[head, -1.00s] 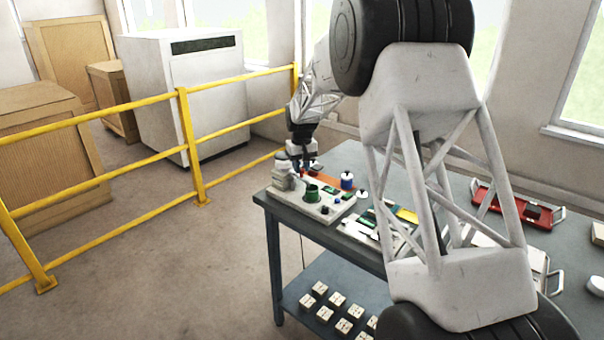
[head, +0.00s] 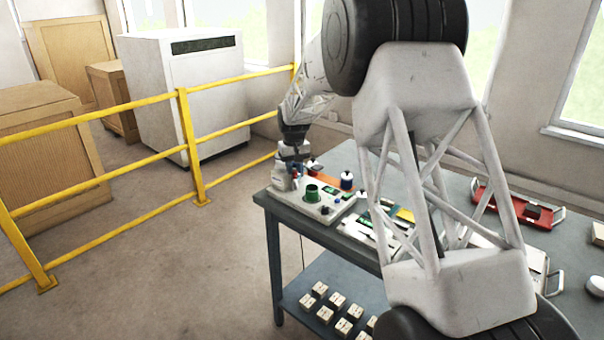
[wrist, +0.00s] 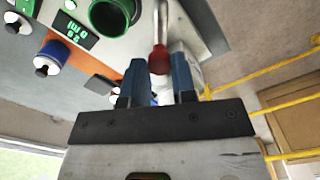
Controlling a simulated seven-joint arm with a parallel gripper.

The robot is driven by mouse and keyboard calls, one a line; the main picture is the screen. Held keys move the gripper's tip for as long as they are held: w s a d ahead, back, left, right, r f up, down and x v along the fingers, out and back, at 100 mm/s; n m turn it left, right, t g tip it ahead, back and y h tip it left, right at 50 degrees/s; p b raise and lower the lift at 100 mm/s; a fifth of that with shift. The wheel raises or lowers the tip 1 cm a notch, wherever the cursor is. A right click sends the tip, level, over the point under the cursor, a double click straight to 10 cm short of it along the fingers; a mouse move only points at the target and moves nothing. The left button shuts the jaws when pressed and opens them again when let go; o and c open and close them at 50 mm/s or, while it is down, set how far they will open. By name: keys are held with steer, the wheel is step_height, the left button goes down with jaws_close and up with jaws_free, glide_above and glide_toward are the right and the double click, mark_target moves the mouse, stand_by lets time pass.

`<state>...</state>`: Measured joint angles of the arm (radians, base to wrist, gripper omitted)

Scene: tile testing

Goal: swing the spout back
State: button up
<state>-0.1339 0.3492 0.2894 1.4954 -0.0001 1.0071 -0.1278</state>
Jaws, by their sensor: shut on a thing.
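The spout (wrist: 160,28) is a thin grey tube with a rounded red tip (wrist: 159,62) in the wrist view. My gripper (wrist: 158,78) has two blue fingers, one on each side of the red tip, and is shut on the spout there. In the head view my gripper (head: 294,163) is low over the back left corner of the table, at the left end of the testing device (head: 318,210). A green cup (head: 311,193) stands on this device, and it also shows in the wrist view (wrist: 112,16), beside the spout. The spout is mostly hidden in the head view.
A yellow railing (head: 190,140) runs left of the table (head: 262,200). A red tray (head: 505,205) lies farther right.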

steer(key=shift+a, duration=0.3)
stand_by(0.4)
steer(key=shift+a, duration=0.45)
steer(key=shift+w+a, duration=0.15)
steer(key=shift+a, duration=0.35)
stand_by(0.4)
steer(key=o, duration=0.8)
steer(key=shift+w, duration=0.1)
